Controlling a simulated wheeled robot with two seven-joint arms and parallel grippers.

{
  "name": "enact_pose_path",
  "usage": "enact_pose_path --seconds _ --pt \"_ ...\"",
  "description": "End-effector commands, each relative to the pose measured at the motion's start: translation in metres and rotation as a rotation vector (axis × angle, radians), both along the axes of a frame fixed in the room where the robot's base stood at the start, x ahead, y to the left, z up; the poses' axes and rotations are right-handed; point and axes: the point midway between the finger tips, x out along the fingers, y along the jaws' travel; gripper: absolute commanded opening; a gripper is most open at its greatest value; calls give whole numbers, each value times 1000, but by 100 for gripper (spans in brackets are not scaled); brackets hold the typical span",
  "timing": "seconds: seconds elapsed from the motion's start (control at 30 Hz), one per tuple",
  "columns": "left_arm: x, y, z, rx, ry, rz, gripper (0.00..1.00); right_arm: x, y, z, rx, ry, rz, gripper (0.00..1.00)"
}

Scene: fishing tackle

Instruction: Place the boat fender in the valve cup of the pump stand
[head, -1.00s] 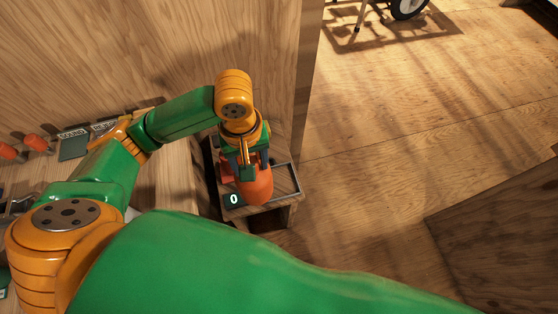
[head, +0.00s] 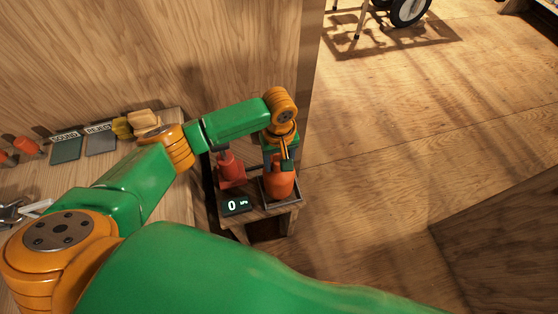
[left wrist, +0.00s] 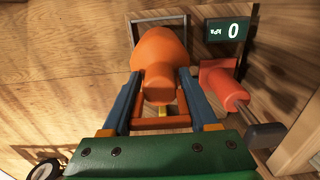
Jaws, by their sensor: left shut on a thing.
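My left gripper (head: 281,164) is shut on the orange boat fender (head: 281,184), holding it by its narrow end with the round end away from the jaws. The left wrist view shows the fender (left wrist: 160,50) between the blue fingers (left wrist: 162,105). The fender is over or in a dark-rimmed tray (head: 266,200) on the right part of the wooden pump stand (head: 256,213); I cannot tell whether it touches. A red pump-like part (head: 231,172) stands left of it. I cannot make out the valve cup for certain. My right gripper is not in view.
A display (head: 236,206) on the stand's front reads 0. A wooden wall (head: 200,50) rises behind the stand. Open floor (head: 390,130) lies right.

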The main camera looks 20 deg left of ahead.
Motion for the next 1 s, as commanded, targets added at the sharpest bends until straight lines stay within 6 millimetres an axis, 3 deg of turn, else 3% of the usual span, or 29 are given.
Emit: enact_pose_path --seconds 0.2,0.23,0.33,0.67,1.0 --pt "0 0 -1 -1 0 1 0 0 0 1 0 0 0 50" --pt "0 0 -2 -1 0 1 65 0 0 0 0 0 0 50" --pt "0 0 -1 -1 0 1 90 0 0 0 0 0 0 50" --pt "0 0 4 -1 -1 0 90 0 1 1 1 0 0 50" --pt "1 -1 93 -3 -2 0 90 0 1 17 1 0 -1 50"
